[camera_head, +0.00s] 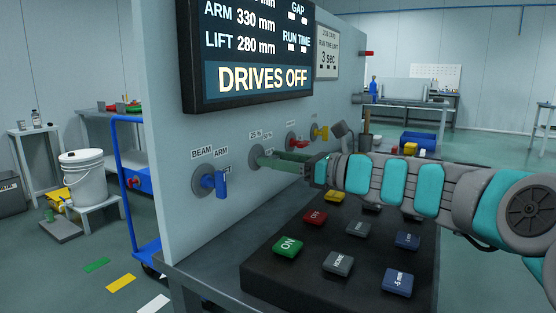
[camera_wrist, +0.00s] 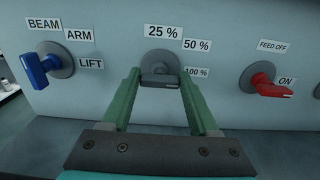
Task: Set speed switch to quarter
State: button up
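The speed switch (camera_wrist: 160,68) is a grey dial with a dark handle on the panel, labelled 25 %, 50 % and 100 %. Its handle lies roughly level in the wrist view, nearest the height of the 100 % label (camera_wrist: 196,72). The 25 % label (camera_wrist: 163,31) is above the dial. My gripper (camera_wrist: 160,76) has its two green fingers apart, one on each side of the handle. Small gaps seem to show; contact cannot be told. In the head view my gripper (camera_head: 270,160) reaches the dial from the right and partly hides it.
A blue switch (camera_head: 213,182) with BEAM, ARM and LIFT labels is left of it. A red switch (camera_wrist: 270,86) and a yellow switch (camera_head: 320,132) are to the right. A screen (camera_head: 262,78) reads DRIVES OFF. A button box (camera_head: 262,275) stands below my arm.

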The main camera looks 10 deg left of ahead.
jog(key=c, duration=0.9)
jog(key=shift+o, duration=0.2)
jog(key=shift+n, duration=0.3)
jog(key=shift+s+a+f+n+b, duration=0.15)
jog(key=shift+n+b, duration=2.45)
jog(key=shift+n, duration=1.7)
jog(key=shift+s+d+f+n+b, duration=0.15)
jog(key=shift+n+b, duration=2.45)
jog(key=shift+n, duration=1.7)
jog(key=shift+w+a, duration=0.1)
